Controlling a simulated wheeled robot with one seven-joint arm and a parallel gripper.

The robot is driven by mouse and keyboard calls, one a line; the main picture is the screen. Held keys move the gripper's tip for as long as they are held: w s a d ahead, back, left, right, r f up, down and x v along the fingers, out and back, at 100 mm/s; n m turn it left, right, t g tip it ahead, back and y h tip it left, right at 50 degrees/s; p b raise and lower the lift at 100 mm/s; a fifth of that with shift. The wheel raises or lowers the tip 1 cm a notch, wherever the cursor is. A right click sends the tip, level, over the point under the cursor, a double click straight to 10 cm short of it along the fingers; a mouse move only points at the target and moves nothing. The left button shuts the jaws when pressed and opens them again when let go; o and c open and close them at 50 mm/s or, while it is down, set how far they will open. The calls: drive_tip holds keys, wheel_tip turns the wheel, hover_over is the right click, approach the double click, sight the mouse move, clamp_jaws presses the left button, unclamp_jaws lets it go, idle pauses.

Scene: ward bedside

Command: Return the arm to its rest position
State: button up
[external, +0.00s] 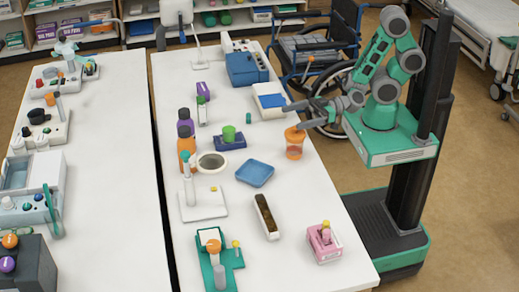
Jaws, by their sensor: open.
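My arm (378,60) is green and grey and stands on my base at the right side of the white table. It is bent, with its upper links raised and its forearm lowered over the table's right edge. My gripper (295,116) points left over the table with its fingers spread apart, and I see nothing between them.
A white and blue box (269,101) lies close behind the gripper. A blue tray (255,173), a green cup on a blue block (229,138) and several bottles are further left. A pink holder (324,242) is at the front. A wheelchair (315,55) stands behind my arm.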

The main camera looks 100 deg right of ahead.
drive_tip(key=shift+w+a+n+y, duration=0.15)
drive_tip(key=shift+a+n+y, duration=0.15)
drive_tip(key=shift+a, duration=0.1)
drive_tip(key=d+g, duration=0.1)
drive_tip(key=g, duration=0.2)
drive_tip(key=s+d+f+g+h+p, duration=0.1)
drive_tip(key=g, duration=0.3)
drive_tip(key=d+f+g, duration=0.1)
drive_tip(key=d+g, duration=0.1)
drive_tip(key=g, duration=0.1)
drive_tip(key=shift+s+f+n+h, duration=0.1)
drive_tip(key=shift+s+n+h, duration=0.2)
drive_tip(key=shift+s, duration=0.05)
drive_tip(key=s+d+m+g+h+b, duration=0.1)
drive_tip(key=s+d+m+g+h, duration=0.1)
drive_tip(key=s, duration=0.4)
drive_tip(key=shift+s+d+m+g, duration=0.2)
drive_tip(key=shift+d+m+g, duration=0.2)
drive_tip(key=shift+d+g, duration=0.6)
